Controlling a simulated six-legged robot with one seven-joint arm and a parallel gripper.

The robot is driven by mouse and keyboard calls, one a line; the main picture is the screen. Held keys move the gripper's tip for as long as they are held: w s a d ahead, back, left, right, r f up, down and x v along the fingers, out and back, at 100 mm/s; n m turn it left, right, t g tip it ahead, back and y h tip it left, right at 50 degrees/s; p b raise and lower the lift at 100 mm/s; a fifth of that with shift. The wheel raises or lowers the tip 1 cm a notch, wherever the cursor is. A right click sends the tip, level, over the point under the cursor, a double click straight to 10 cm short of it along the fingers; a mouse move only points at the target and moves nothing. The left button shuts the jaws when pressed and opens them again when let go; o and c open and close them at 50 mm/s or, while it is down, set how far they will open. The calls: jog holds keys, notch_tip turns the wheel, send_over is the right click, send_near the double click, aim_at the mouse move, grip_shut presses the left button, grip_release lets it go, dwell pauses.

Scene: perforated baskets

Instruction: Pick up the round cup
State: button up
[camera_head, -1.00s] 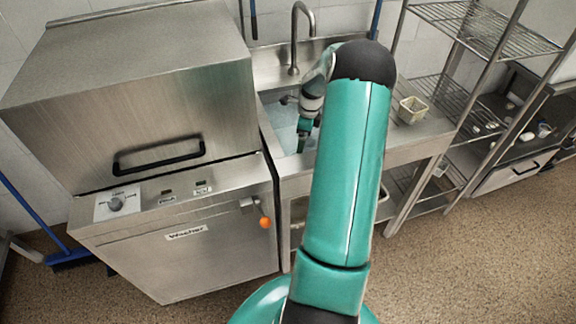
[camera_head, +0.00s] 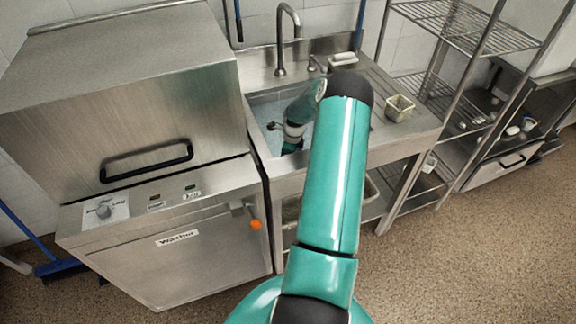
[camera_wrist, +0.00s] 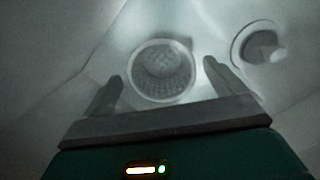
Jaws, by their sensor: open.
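The round cup (camera_wrist: 162,68) shows in the wrist view as a pale ring-rimmed vessel with a dotted, perforated-looking inside. It sits on the sink (camera_head: 262,112) floor. My gripper (camera_wrist: 163,72) is open, with one finger on each side of the cup in the picture. I see no clear contact, and I cannot tell how far above the cup the fingertips are. In the head view my gripper (camera_head: 291,147) is down inside the sink basin, and my arm hides part of the basin. I cannot make out the cup clearly there.
A round drain-like opening (camera_wrist: 258,44) lies right of the cup. The faucet (camera_head: 283,40) stands behind the basin. The steel washer (camera_head: 150,130) stands close on the left; wire shelves (camera_head: 460,25) stand right.

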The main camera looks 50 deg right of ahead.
jog(key=f, duration=0.4)
jog(key=shift+w, duration=0.3)
jog(key=c, duration=1.1)
notch_tip(320, 180, up, 10)
jog(key=shift+r, duration=0.1)
